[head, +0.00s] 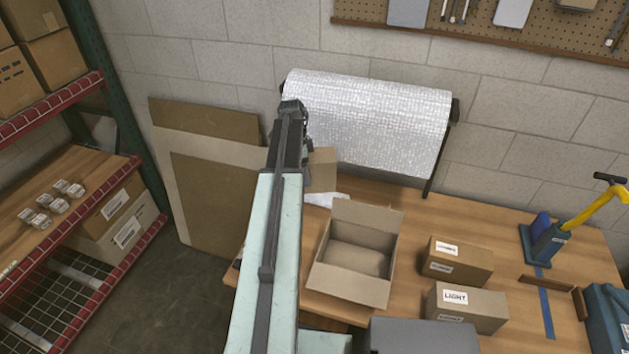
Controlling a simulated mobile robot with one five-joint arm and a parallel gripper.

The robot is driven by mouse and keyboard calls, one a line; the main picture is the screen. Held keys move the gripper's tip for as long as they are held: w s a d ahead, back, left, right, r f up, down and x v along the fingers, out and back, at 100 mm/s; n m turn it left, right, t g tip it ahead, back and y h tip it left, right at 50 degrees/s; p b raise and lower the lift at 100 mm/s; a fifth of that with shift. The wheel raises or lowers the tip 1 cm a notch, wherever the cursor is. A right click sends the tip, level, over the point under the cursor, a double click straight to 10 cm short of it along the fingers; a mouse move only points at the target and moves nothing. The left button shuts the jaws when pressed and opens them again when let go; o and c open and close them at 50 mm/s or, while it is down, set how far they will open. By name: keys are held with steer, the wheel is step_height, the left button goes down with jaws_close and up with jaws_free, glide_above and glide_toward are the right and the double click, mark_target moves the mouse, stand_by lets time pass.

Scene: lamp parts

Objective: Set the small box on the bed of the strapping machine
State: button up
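Two closed cardboard boxes stand on the wooden table: one with white labels (460,264) and, nearer, one labelled "LIGHT" (467,311). I cannot tell which is the small box. What looks like the strapping machine (550,242) is at the right, blue with a yellow lever. A blue strap (546,306) runs from it across the table between brown bars. My arm reaches up the picture, left of these boxes and well away from the machine. My gripper (307,135) is at its far end, small and partly hidden; its fingers cannot be made out.
An open carton (357,255) stands on the table right of my arm. A tan cardboard piece (323,168) is partly hidden behind my arm. A silvery roll (365,120) stands against the wall. Shelves with boxes are at left. The strap's surroundings are mostly clear.

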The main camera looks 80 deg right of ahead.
step_height(320, 180, down, 24)
steer(key=b, duration=2.2)
steer(key=o, duration=2)
steer(key=shift+r, duration=0.15)
step_height(320, 180, up, 12)
steer(key=w+p, duration=0.1)
steer(key=p, duration=1.1)
steer(key=shift+w+a, duration=0.25)
steer(key=shift+w, duration=0.15)
